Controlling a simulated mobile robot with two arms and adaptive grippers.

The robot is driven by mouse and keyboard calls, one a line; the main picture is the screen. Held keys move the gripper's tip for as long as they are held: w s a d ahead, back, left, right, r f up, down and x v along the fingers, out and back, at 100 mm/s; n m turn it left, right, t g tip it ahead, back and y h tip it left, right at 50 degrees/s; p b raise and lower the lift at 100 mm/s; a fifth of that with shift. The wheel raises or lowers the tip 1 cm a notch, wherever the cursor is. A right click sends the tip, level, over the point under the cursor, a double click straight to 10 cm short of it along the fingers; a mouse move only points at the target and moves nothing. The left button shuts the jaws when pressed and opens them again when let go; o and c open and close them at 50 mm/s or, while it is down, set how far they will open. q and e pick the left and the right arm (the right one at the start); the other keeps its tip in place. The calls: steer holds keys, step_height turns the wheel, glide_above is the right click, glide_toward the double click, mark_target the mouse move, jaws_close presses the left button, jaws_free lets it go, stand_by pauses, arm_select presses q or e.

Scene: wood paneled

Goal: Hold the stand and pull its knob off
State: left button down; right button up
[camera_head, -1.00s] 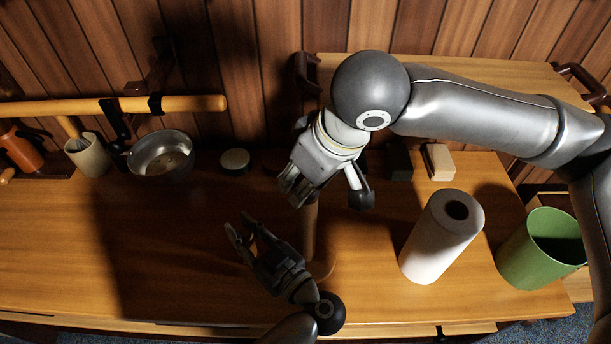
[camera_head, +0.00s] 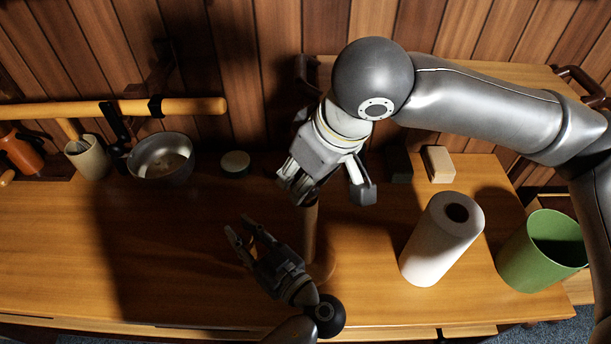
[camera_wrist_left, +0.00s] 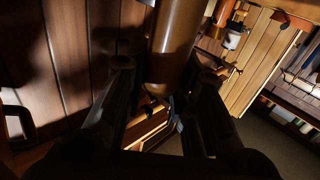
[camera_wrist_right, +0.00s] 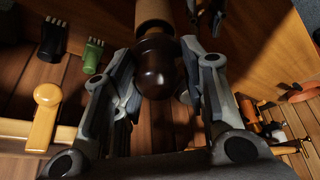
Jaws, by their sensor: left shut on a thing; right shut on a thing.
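The stand is a wooden post (camera_head: 310,237) on a round base (camera_head: 323,268), upright near the table's front middle. In the left wrist view a brown cylinder, seemingly the post (camera_wrist_left: 176,42), passes between the dark fingers. My left gripper (camera_head: 236,225) comes from the lower front and is shut on the post. The knob (camera_wrist_right: 157,68) is dark brown and rounded, at the end of the pale post in the right wrist view. My right gripper (camera_head: 292,190) is over the post's top, its fingers shut on the knob. It hides the knob in the head view.
A white paper roll (camera_head: 433,245) and a green bin (camera_head: 541,252) stand to the right. A metal bowl (camera_head: 163,158), a cup (camera_head: 88,157) and a round tin (camera_head: 235,163) sit at the back left. A sponge-like block (camera_head: 439,164) lies behind. The left table front is clear.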

steer(key=shift+r, duration=0.35)
steer(key=shift+r, duration=2)
arm_select(q)
steer(key=c, duration=1.1)
jaws_free()
steer(key=shift+c, duration=0.2)
steer(key=shift+d, duration=0.1)
steer(key=v, duration=1.2)
